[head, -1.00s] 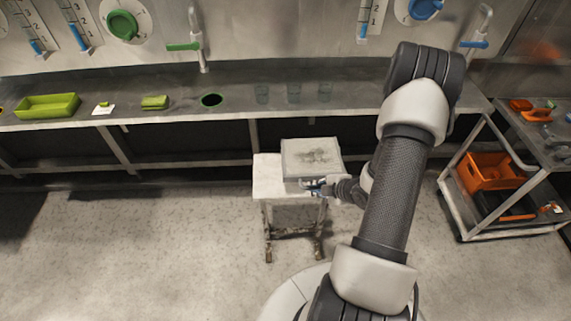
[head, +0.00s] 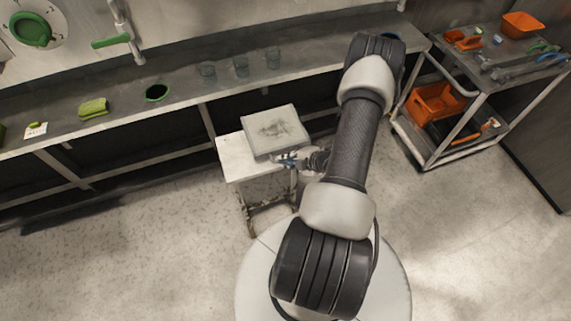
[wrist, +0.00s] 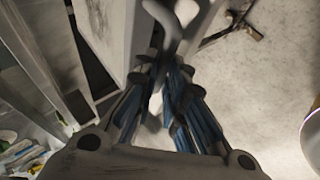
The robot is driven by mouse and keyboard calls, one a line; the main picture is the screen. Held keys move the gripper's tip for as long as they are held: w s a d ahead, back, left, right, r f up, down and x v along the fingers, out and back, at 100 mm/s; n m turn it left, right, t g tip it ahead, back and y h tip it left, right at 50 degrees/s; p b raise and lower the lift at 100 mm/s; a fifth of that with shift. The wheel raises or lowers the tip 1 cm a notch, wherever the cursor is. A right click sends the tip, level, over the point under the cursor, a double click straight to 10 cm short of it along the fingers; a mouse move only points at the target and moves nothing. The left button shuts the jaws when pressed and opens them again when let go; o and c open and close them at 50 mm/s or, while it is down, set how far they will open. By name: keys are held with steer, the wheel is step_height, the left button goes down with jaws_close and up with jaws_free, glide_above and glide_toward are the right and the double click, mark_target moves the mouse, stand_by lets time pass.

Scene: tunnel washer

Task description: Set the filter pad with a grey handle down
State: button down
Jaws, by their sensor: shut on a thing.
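The filter pad (head: 277,131) is a pale, thick square slab with a dark grey stain on its upper face. In the head view it lies flat over the right part of a small white stand (head: 233,155). I cannot tell whether it rests on the stand or hangs just above it. My gripper (head: 284,160) is at the pad's near edge. In the wrist view my gripper (wrist: 168,70) is shut on the grey handle (wrist: 172,18), which the fingers partly hide. The pad's pale side (wrist: 105,35) seems to rise at the left there.
A long metal counter (head: 185,85) runs behind the stand, with several clear cups (head: 241,67), a green sponge (head: 93,108) and a round green-rimmed hole (head: 157,93). A metal cart (head: 440,150) with orange bins (head: 436,103) stands at the right. The floor in front is clear.

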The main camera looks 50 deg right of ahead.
step_height(320, 180, down, 4)
steer(key=shift+r+b, duration=0.1)
steer(key=shift+b, duration=0.45)
steer(key=c, duration=1.7)
jaws_free()
steer(key=shift+o, duration=0.2)
steer(key=p+v, duration=0.3)
steer(key=v, duration=0.9)
steer(key=shift+r, duration=0.1)
